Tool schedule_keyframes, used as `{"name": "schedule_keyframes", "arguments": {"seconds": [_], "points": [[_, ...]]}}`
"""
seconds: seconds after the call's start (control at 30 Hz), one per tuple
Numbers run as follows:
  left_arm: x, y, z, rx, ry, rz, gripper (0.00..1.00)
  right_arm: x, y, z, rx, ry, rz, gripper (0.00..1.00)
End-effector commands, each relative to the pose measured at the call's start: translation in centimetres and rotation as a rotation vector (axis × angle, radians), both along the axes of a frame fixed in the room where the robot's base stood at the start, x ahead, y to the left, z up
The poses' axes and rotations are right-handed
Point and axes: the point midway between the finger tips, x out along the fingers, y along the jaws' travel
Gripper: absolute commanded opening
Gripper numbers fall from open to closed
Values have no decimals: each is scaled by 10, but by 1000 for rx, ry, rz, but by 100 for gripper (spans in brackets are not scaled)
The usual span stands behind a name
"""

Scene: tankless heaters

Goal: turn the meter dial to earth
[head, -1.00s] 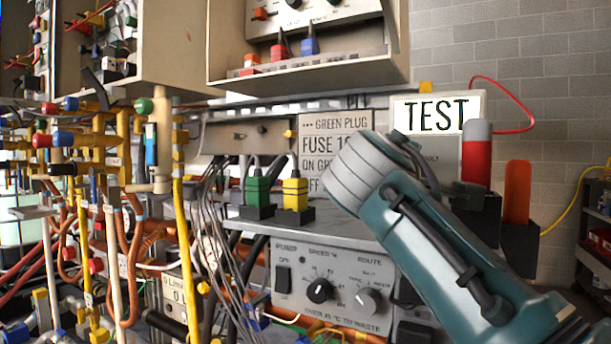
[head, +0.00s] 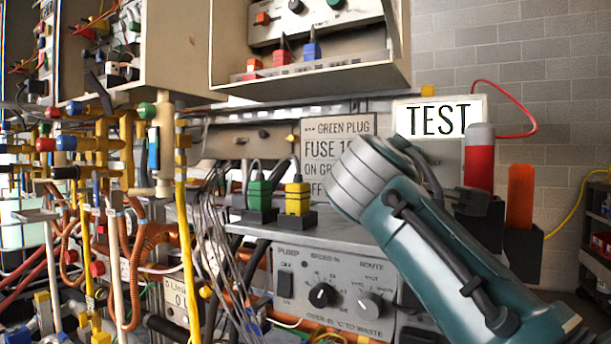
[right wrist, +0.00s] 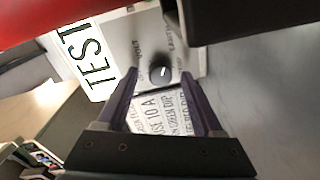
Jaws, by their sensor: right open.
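The meter dial (right wrist: 158,74) is a dark round knob with a white mark on a grey panel in the right wrist view. The white mark points to the right in that view. My right gripper (right wrist: 157,80) is open, its two dark fingers on either side of the dial; contact cannot be told. Part of the grey meter (head: 440,158) shows under the TEST sign (head: 438,119). My left gripper is not in view.
A pump panel (head: 330,268) with two knobs sits below. Green (head: 260,195) and yellow (head: 297,198) plugs stand on its ledge. Red (head: 479,165) and orange (head: 520,195) handles stand right of the meter. Dense pipes and cables fill the left.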

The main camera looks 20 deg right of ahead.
Motion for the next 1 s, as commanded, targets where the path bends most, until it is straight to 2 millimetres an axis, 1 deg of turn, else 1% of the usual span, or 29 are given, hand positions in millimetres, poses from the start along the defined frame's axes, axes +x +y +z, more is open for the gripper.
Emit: {"name": "schedule_keyframes", "arguments": {"seconds": [0.17,0.3,0.4,0.5,0.67,1.0], "points": [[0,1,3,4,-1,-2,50,-18,21,1,4,0,4,68],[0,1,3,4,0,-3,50,-38,43,2,5,0,3,68],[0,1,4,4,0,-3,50,-50,56,3,5,1,2,68],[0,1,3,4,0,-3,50,-58,66,3,2,1,3,68],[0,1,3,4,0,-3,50,-65,71,4,3,1,0,68],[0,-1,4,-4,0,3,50,-64,72,4,2,1,1,68]]}}
